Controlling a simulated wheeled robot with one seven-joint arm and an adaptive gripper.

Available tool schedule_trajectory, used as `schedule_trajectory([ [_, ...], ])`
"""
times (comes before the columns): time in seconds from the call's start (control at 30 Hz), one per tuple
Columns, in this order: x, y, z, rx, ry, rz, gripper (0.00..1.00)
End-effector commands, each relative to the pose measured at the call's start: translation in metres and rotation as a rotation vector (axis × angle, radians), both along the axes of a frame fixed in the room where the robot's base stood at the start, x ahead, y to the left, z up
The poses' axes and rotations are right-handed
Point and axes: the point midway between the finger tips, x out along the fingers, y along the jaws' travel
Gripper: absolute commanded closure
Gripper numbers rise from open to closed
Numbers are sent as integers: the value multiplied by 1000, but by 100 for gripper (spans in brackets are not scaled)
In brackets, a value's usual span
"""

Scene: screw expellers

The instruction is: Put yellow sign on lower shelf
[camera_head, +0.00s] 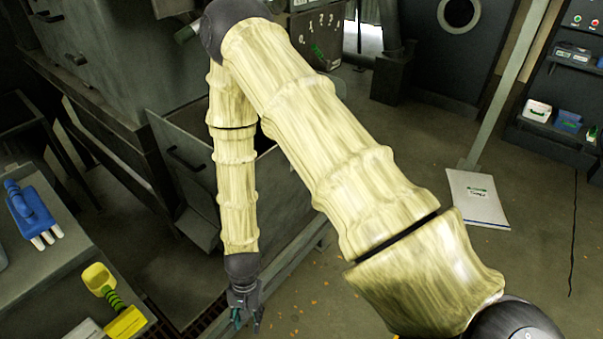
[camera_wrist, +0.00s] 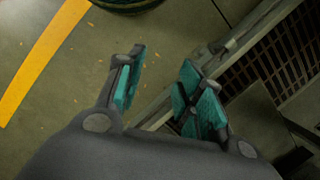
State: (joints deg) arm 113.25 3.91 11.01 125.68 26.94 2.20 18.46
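My gripper (camera_head: 245,308) hangs pointing down beside the dark machine's frame. In the wrist view my gripper (camera_wrist: 160,82) is open, with its teal pads apart and nothing between them. The lower shelf (camera_head: 553,132) is in the dark rack at the far right and holds small containers. No yellow sign shows in the wrist view.
A white board (camera_head: 478,198) lies on the floor by a post. The machine (camera_head: 120,75) stands behind my arm. Open floor lies toward the rack.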

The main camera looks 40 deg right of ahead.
Motion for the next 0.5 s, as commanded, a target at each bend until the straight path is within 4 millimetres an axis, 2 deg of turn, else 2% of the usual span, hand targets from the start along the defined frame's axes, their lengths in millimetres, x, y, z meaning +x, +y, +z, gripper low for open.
schedule_trajectory([
  [0.03,-24,-20,-14,-34,-17,81,63],
  [0.2,-86,-75,-41,-104,-107,367,63],
  [0.33,-121,-98,-47,-114,-169,549,63],
  [0.5,-145,-110,-46,-105,-221,683,63],
])
